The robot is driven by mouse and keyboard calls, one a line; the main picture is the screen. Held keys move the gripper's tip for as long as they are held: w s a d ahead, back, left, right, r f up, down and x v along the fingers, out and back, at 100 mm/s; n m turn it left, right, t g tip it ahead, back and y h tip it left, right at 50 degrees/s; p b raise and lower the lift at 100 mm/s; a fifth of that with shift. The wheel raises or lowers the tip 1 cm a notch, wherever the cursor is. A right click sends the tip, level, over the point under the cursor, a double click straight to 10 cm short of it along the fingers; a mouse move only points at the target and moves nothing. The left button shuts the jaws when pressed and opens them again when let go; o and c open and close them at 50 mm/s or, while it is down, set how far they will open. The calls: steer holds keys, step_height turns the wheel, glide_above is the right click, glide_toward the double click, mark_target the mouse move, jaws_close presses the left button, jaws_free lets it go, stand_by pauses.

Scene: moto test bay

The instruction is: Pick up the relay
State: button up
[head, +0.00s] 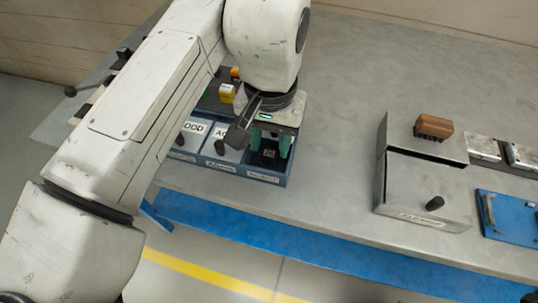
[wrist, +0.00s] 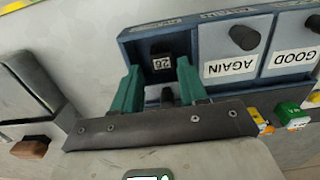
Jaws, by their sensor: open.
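A small black block with a white label reading 26 (wrist: 161,62), which may be the relay, sits in the dark end compartment of a blue tray (wrist: 128,38). In the head view the labelled block (head: 268,154) shows just below my gripper (head: 271,142). My gripper's green fingers (wrist: 158,68) are open. In the wrist view they stand on either side of the block with gaps. Whether they reach down to its height I cannot tell. A small dark part shows between the fingers, nearer the palm.
Lidded compartments marked AGAIN (wrist: 229,66) and GOOD (wrist: 292,58) have black knobs. Yellow and green parts (wrist: 290,114) lie behind the tray. A metal box (head: 422,190) with a brown block (head: 433,126) stands right. The bench between is clear.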

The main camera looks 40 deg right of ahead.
mark_target(269, 153)
step_height(269, 153, down, 4)
steer(key=shift+w+f, duration=0.15)
steer(key=shift+f, duration=0.1)
steer(key=c, duration=0.7)
